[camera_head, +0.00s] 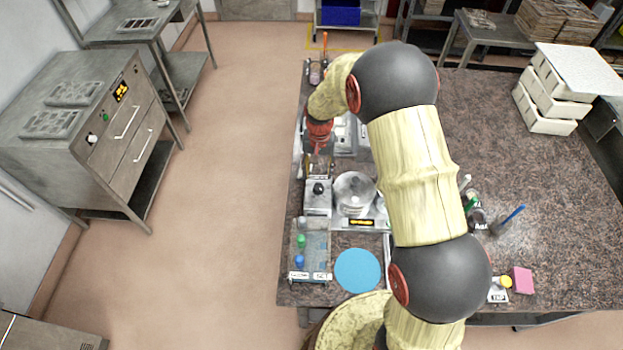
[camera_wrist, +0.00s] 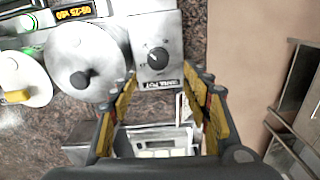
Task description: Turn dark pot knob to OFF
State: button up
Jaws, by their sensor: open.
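The dark pot knob is a small black dial (camera_wrist: 158,57) with a pale pointer mark, on the face of a light grey box (camera_wrist: 143,27). A dark label on the box reads upside down in the wrist view. In the head view the knob (camera_head: 318,188) sits on the box beside the round metal pot (camera_head: 354,193). My gripper (camera_wrist: 160,74) is open and empty. Its yellow fingers flank the label edge of the box in the wrist picture, with the knob just beyond the tips. They look apart from the knob; the exact height gap is unclear.
The metal pot's lid (camera_wrist: 92,58) with a black handle is close beside the box. A lit display (camera_head: 362,222) is in front of the pot. A tray with green and blue items (camera_head: 316,262) and a blue disc (camera_head: 357,269) lie nearer. Open floor is left of the counter.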

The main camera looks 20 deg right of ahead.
aim_at(319, 187)
jog(key=shift+s+d+f, duration=0.1)
jog(key=shift+s+d, duration=0.05)
jog(key=shift+s, duration=0.2)
notch_tip(319, 187, down, 7)
jog(key=shift+w+f+p, duration=0.15)
jog(key=shift+f+p, duration=0.05)
jog(key=shift+p, duration=0.25)
jog(key=shift+c, duration=1.4)
jog(key=c, duration=0.9)
